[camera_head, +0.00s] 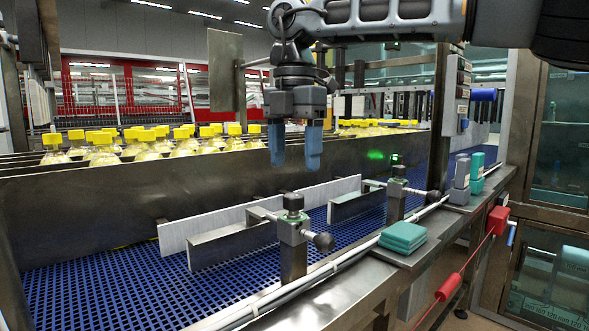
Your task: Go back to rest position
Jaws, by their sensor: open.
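My gripper (295,150) hangs from my arm in the upper middle of the head view. Its two blue fingers point down and stand a little apart, with nothing between them. It is in front of the steel side wall (130,205) of the conveyor and above the lane divider (265,212), a long light-grey plate over the blue belt (110,290). The fingertips are clear of the divider in the picture.
Clamp posts with black knobs (293,203) stand along the belt's near edge. Bottles with yellow caps (100,138) fill the lanes behind. Teal pads (403,236) lie on the steel ledge. A red emergency pull cord (448,287) runs at the right, beside glass-doored cabinets.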

